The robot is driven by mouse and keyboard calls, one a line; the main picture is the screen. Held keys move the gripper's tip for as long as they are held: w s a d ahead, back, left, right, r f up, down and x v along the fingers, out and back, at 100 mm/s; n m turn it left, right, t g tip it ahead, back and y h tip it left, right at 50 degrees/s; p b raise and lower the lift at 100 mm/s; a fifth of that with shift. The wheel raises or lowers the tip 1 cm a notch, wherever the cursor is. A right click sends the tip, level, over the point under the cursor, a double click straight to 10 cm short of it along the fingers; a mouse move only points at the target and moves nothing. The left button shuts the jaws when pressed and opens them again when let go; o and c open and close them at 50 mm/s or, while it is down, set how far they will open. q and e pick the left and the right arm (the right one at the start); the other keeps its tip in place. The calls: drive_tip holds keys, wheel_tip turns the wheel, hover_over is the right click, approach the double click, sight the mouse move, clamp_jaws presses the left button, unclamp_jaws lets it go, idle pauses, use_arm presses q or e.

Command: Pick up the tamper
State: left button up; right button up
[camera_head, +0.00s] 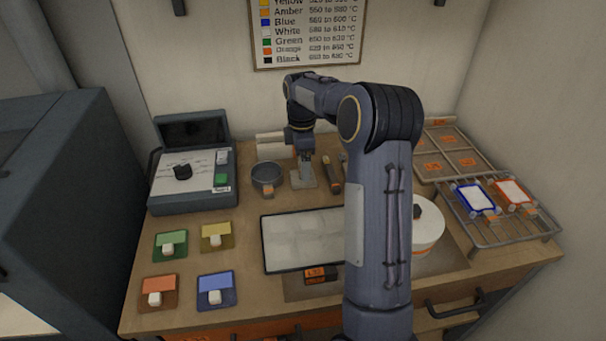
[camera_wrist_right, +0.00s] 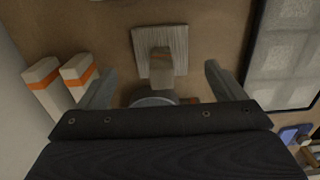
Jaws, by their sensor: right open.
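The tamper (camera_head: 302,183) looks like a pale grey square plate with an upright handle, and it stands on the table behind the white tiled tray. In the right wrist view its ribbed plate (camera_wrist_right: 145,42) and handle (camera_wrist_right: 161,68) show between the fingers. My right gripper (camera_head: 303,151) is above the tamper. In the right wrist view my right gripper (camera_wrist_right: 160,70) is open, with one finger on each side of the handle and a gap on both sides. My left gripper is not in view.
A round grey sieve or bowl (camera_head: 267,177) stands close left of the tamper. An orange-banded tool (camera_head: 331,176) lies close right. White orange-banded sticks (camera_wrist_right: 45,85) lie behind. The tiled tray (camera_head: 264,243) is in front. A control box (camera_head: 190,195) stands left, a wire rack (camera_head: 500,232) right.

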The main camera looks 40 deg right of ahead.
sight(297, 182)
drive_tip(key=shift+s+f, duration=0.15)
drive_tip(key=shift+f, duration=1.8)
drive_tip(key=c, duration=1.1)
